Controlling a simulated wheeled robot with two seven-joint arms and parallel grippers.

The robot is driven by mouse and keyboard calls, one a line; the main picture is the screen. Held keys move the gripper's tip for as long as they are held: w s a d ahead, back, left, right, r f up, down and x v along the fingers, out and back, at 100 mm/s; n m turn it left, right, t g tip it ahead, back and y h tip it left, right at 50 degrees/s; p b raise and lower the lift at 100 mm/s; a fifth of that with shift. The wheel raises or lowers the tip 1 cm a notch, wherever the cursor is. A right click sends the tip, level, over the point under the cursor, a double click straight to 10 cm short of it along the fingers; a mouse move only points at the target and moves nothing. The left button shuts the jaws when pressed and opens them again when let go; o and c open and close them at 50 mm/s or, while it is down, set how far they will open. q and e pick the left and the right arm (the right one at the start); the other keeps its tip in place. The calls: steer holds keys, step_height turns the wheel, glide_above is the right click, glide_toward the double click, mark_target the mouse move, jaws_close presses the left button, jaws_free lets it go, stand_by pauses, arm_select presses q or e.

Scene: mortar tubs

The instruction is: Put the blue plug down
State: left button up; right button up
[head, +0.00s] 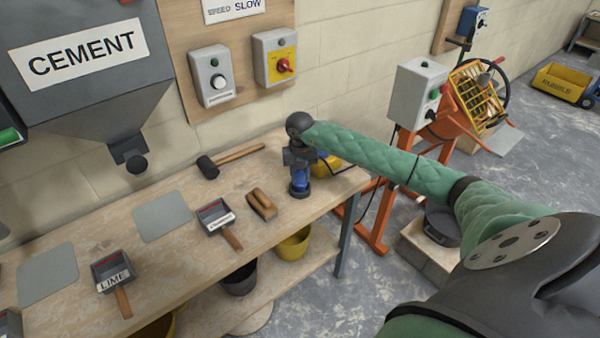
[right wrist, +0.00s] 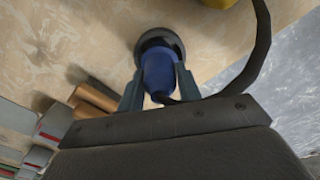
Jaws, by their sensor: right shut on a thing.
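The blue plug (head: 299,180) is upright at the right end of the wooden workbench, with a dark round base at its lower end. My right gripper (head: 299,160) reaches down over it and is shut on its upper part. In the right wrist view the two fingers (right wrist: 158,88) sit on either side of the blue plug (right wrist: 158,68), and its dark end points at the bench. I cannot tell whether that end touches the wood. A black cable (right wrist: 262,45) runs off to the right. My left gripper is not in view.
A wooden float (head: 262,204), a mallet (head: 228,160) and scoops (head: 217,217) lie on the workbench (head: 175,245) left of the plug. A yellow object (head: 326,166) is close behind it. The bench's right edge is near. An orange mixer (head: 470,100) stands beyond.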

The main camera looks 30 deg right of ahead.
steer(key=shift+f, duration=0.1)
steer(key=o, duration=1)
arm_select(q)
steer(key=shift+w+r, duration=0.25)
arm_select(e)
steer(key=shift+o, duration=0.2)
